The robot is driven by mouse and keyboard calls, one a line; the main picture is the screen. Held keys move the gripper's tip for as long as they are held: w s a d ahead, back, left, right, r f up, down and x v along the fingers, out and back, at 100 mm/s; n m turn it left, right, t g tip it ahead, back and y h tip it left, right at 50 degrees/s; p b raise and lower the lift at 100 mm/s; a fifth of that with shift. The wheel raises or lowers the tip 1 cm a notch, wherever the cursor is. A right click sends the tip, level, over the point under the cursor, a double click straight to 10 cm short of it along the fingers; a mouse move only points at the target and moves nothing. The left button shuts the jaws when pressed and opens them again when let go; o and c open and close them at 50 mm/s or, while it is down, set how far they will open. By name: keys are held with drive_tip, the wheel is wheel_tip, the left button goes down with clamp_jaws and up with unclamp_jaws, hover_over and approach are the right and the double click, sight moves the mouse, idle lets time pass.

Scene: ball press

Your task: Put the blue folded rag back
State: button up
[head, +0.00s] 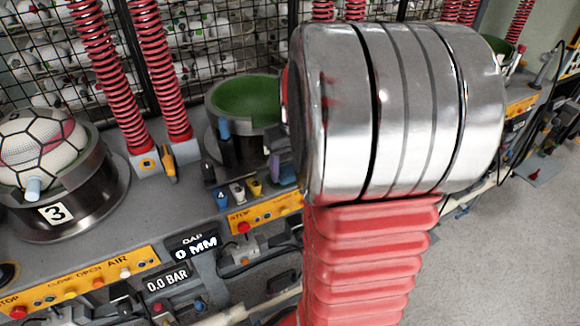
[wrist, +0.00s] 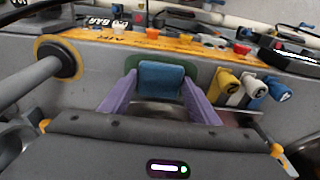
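The blue folded rag (wrist: 160,80) is in the middle of the wrist view, in front of a dark green patch (wrist: 191,70) on the grey bench side. My gripper (wrist: 160,88) has purple fingers, one on each side of the rag, and they appear closed against its edges. In the head view my large red and chrome arm hides most of the gripper. A small blue patch (head: 274,165) beside the arm looks like the rag. Whether the rag touches the green patch is unclear.
Yellow, white and blue numbered tags (wrist: 251,89) hang close to the right of the rag in the wrist view. A round post (wrist: 58,60) is at the left. A green-lined bowl (head: 245,98) and a press holding a ball (head: 42,143) stand on the bench. Open floor lies right.

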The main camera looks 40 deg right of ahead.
sight(292, 177)
drive_tip(key=o, duration=0.4)
drive_tip(key=shift+r, duration=0.1)
wheel_tip(292, 177, up, 12)
drive_tip(key=s, duration=0.1)
drive_tip(key=shift+s+a, duration=0.25)
drive_tip(key=shift+s, duration=0.1)
idle(0.7)
drive_tip(key=s+a+f+n+t, duration=0.1)
drive_tip(key=s+a, duration=0.3)
drive_tip(key=a, duration=0.9)
drive_tip(key=s+a+f+n+t, duration=0.1)
drive_tip(key=s+a, duration=0.3)
drive_tip(key=a, duration=0.9)
drive_tip(key=shift+a+f+n+t+y, duration=0.25)
drive_tip(key=shift+n+t, duration=0.35)
drive_tip(key=shift+t, duration=0.3)
